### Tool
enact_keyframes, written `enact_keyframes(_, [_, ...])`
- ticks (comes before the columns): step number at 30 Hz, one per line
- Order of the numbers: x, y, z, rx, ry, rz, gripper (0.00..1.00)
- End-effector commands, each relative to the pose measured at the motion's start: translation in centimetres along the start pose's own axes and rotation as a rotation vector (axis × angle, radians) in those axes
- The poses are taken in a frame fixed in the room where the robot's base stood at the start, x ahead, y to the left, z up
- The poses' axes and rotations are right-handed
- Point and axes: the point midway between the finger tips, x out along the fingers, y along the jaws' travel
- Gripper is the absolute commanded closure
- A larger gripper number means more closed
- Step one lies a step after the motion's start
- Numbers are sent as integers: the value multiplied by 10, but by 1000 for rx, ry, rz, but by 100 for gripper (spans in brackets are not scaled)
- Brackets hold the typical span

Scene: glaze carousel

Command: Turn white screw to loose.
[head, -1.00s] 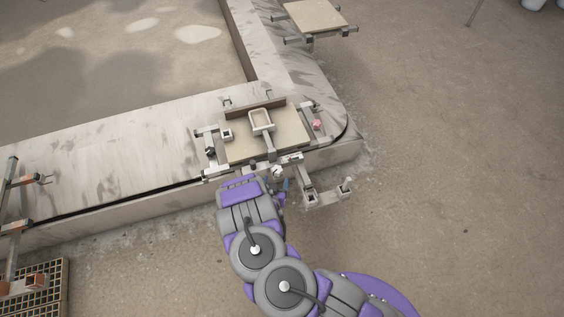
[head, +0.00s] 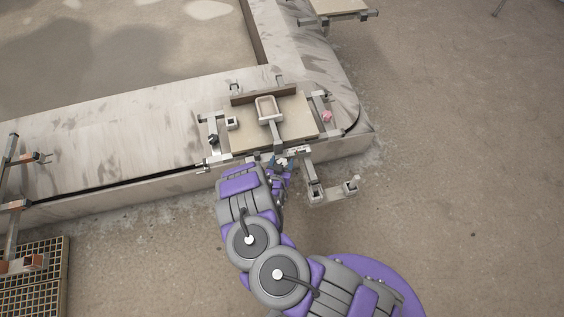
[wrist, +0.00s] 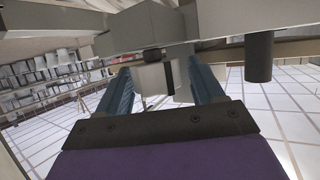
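The white screw (wrist: 152,80) shows in the wrist view as a pale blocky knob under a grey rail, with a dark round piece above it. My gripper (wrist: 160,82) has its two blue fingers spread, one on each side of the knob. A narrow gap shows at the left finger; whether the right finger touches it I cannot tell. In the head view my gripper (head: 281,163) is at the front edge of the carousel fixture (head: 294,126), and the screw is mostly hidden there by the fingers.
A pink knob (head: 327,116) and a black knob (head: 213,139) sit on the fixture's sides. A metal bracket (head: 334,192) juts out right of my gripper. The conveyor track (head: 110,145) runs left. A grated stand (head: 32,285) is at lower left. The floor at right is clear.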

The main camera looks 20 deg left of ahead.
Motion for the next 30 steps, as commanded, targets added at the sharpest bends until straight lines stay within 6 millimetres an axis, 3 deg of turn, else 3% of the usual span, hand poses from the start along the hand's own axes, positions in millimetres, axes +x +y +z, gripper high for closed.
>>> enact_keyframes(13, [-1,1,-1,3,1,-2,76])
enact_keyframes(30, [-2,4,-6,-62,-1,-152,76])
